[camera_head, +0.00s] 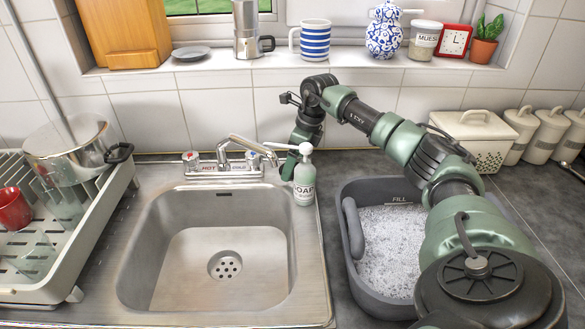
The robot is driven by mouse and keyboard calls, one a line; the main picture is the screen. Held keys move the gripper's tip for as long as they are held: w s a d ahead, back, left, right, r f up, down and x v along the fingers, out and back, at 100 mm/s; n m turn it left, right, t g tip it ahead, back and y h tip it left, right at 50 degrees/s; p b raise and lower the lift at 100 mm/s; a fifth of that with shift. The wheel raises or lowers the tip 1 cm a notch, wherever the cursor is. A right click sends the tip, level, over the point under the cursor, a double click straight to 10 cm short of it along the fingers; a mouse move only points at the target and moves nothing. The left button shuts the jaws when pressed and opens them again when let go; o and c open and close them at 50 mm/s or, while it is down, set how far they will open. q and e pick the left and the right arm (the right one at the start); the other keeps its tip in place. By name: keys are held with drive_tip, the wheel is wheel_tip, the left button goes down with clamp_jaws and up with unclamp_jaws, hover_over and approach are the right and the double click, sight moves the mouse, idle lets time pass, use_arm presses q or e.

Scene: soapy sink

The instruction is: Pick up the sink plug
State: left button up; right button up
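I cannot make out a sink plug in the head view. The steel sink basin (215,290) is empty, and its round drain (225,265) shows several dark holes. My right arm reaches in from the right, over the grey tub, to the back of the counter. My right gripper (290,166) points down behind the soap bottle (304,186), just right of the tap (235,160). The bottle and its pump hide part of the gripper, so I cannot see its fingers clearly or whether it holds anything. My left gripper is not in view.
A grey tub (342,268) of suds stands right of the sink. A dish rack (65,262) with a steel pot (72,148) and red mug (14,209) stands left. White canisters (548,134) line the back right. The windowsill above holds several items.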

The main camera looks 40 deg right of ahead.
drive_tip(key=shift+w+f, duration=0.1)
drive_tip(key=shift+f, duration=0.3)
drive_tip(key=c, duration=1.4)
drive_tip(key=shift+c, duration=0.2)
drive_tip(key=shift+r, duration=0.15)
